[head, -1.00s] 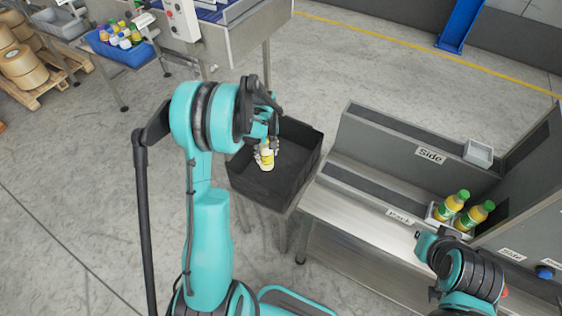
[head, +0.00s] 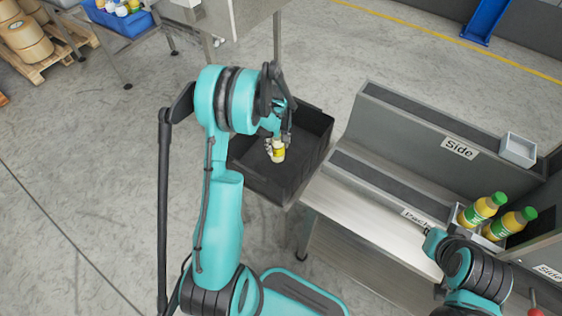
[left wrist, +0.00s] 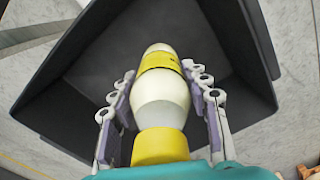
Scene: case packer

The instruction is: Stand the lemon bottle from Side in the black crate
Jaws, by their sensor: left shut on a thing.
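The lemon bottle (head: 278,152) is white with a yellow band and a yellow cap. My left gripper (head: 276,142) is shut on it, over the black crate (head: 318,150). In the left wrist view the bottle (left wrist: 160,105) lies between the two fingers (left wrist: 162,110), its cap towards my palm and its base pointing into the crate (left wrist: 245,45). I cannot tell whether the base touches the crate floor. The crate looks otherwise empty. My right arm shows at the lower right, but its gripper does not show.
Two yellow bottles with green caps (head: 482,210) (head: 510,223) and a small white tray (head: 518,150) are there. A blue bin of bottles (head: 118,20) is at the upper left.

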